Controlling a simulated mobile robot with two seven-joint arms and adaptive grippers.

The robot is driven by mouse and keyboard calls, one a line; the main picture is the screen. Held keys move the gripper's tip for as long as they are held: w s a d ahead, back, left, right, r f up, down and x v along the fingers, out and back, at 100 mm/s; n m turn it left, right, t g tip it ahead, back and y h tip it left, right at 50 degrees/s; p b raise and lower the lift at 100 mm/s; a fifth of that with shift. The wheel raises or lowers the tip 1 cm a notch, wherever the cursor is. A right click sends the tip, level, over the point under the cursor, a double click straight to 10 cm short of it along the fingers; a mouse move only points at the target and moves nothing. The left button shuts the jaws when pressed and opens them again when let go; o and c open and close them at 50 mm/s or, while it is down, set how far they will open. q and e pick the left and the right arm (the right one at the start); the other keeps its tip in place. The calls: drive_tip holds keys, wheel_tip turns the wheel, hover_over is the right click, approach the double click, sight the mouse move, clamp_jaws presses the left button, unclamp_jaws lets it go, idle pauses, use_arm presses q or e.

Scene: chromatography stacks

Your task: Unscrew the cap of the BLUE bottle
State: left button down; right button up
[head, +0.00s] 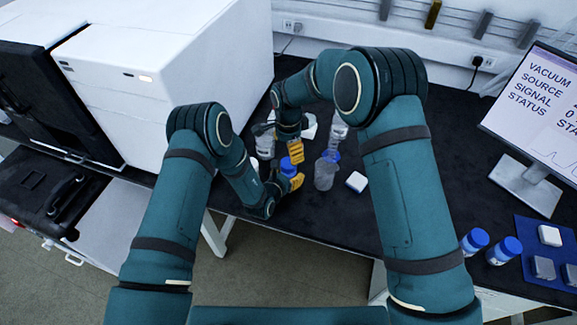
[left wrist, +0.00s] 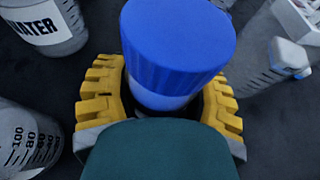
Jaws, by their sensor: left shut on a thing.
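My right gripper (head: 296,150) is just above and behind the cap in the head view, fingers pointing down. Its finger gap and any contact with the cap are unclear. Most of the bottle's body is hidden.
Blue-capped bottles (head: 474,240) and a monitor (head: 535,110) are at right. A white instrument (head: 165,60) stands left.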

sight(289, 162)
drive_tip(key=shift+s+a+f+g, duration=0.1)
drive_tip(key=shift+s+f+g, duration=0.3)
drive_tip(key=shift+s+f, duration=0.35)
drive_tip(key=shift+w+r+t, duration=0.4)
drive_tip(key=shift+w+r, duration=0.35)
drive_tip(key=shift+w, duration=0.05)
drive_tip(key=shift+f, duration=3.95)
drive_tip(key=c, duration=1.3)
drive_tip(key=n, duration=0.3)
drive_tip(key=shift+n, duration=0.3)
drive_tip(key=n, duration=1)
drive_tip(key=shift+r, duration=0.1)
